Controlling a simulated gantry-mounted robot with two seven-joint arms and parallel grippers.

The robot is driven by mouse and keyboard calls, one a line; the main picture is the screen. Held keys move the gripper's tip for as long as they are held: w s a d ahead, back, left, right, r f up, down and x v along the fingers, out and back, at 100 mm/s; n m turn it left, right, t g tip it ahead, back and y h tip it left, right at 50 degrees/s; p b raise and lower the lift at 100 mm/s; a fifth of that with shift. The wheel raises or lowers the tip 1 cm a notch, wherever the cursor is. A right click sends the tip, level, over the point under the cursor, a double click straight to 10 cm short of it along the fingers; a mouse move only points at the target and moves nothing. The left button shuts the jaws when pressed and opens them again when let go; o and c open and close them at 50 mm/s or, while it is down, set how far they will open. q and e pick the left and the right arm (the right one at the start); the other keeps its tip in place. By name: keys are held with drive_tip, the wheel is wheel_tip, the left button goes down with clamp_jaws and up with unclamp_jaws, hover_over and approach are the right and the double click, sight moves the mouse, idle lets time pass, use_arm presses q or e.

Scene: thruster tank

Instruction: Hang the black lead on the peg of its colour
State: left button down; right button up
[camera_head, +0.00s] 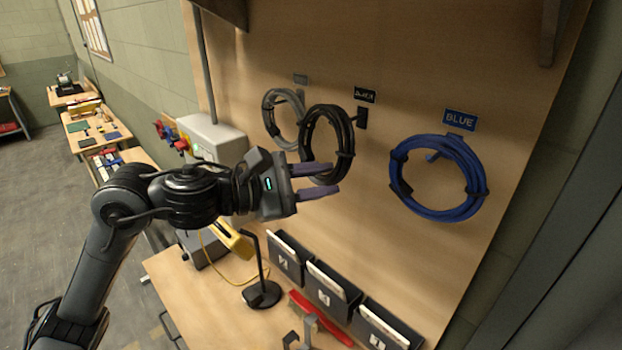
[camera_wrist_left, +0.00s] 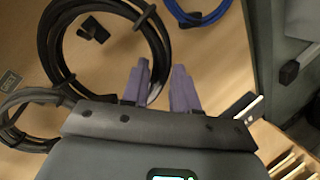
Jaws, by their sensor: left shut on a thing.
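The black lead (camera_head: 342,133) is a coiled ring held upright in front of the pegboard. It shows large in the left wrist view (camera_wrist_left: 158,28). My left gripper (camera_head: 315,181) is shut on the lower part of this ring; its purple fingers (camera_wrist_left: 160,88) lie on both sides of the strands. The black peg (camera_head: 362,118) is below the black label (camera_head: 365,95). In the head view it shows just right of the ring; in the left wrist view the peg (camera_wrist_left: 93,30) shows through the ring's opening. My right gripper is out of view.
A grey lead (camera_head: 270,112) hangs behind and left of the black one. A blue lead (camera_head: 478,180) hangs at right under a BLUE label (camera_head: 460,119). Below are dark bins (camera_head: 325,291), a black stand (camera_head: 262,293) and a red tool (camera_head: 318,318) on the bench.

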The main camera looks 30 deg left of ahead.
use_arm(q)
drive_tip(key=shift+w+d+p, duration=0.25)
drive_tip(key=shift+w+p, duration=0.1)
drive_tip(key=shift+w, duration=0.4)
drive_tip(key=shift+w+d+p, duration=0.25)
drive_tip(key=shift+w+p, duration=0.05)
drive_tip(key=shift+w, duration=0.45)
drive_tip(key=shift+w+f+b, duration=0.15)
drive_tip(key=shift+f+b, duration=0.05)
drive_tip(key=shift+b, duration=0.1)
drive_tip(key=shift+w+d+f+b, duration=0.2)
drive_tip(key=shift+w+f+b, duration=0.15)
drive_tip(key=shift+b, duration=0.2)
drive_tip(key=shift+w+r, duration=0.1)
drive_tip(key=c, duration=0.8)
unclamp_jaws()
